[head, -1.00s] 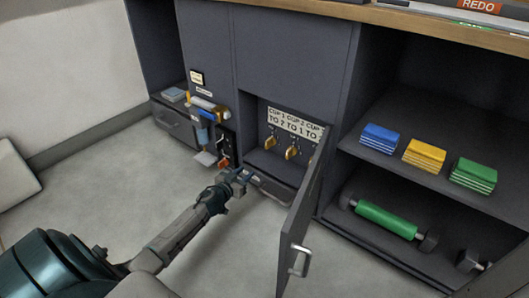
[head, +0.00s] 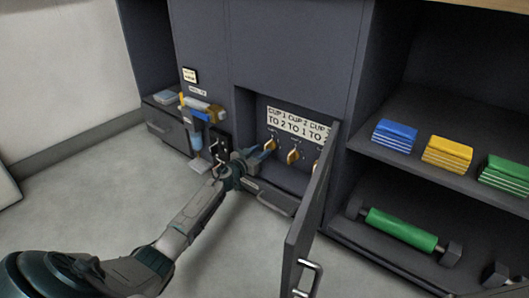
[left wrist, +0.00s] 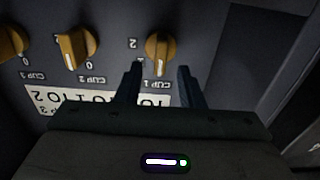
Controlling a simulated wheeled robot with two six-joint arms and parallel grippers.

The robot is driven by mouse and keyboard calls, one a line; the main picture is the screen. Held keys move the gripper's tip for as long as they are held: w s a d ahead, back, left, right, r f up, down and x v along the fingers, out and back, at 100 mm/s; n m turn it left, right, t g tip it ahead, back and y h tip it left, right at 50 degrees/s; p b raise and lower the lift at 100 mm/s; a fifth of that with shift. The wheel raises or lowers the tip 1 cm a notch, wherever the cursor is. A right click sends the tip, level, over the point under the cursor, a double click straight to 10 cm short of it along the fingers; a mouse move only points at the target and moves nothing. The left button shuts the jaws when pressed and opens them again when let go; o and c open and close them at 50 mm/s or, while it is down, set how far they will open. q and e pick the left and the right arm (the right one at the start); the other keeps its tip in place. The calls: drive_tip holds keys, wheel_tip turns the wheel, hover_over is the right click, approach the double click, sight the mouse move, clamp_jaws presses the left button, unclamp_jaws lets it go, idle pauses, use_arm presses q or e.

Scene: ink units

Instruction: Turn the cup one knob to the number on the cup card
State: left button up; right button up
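The orange cup one knob (head: 270,144) is the leftmost of the knobs in the open cabinet recess; it also shows in the left wrist view (left wrist: 158,52), upside down. There its long grip stands about vertical in the picture, with a 2 beside it. The cup card (head: 297,122) above the knobs reads "CUP 1 TO 2, CUP 2 TO 1"; its right end is hidden by the door. My left gripper (left wrist: 158,72) is open, its fingertips apart on either side of the knob's near end, with gaps visible. My right gripper is out of view.
The cup two knob (head: 293,157) is just right of cup one. The open door (head: 308,215) stands out to the right of the recess. A drawer-like tray (head: 272,198) juts out below. A blue-bodied unit (head: 197,140) hangs to the left.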

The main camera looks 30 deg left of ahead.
use_arm(q)
drive_tip(key=shift+w+d+b, duration=0.1)
drive_tip(key=shift+w+b, duration=0.45)
drive_tip(key=shift+w, duration=0.9)
clamp_jaws()
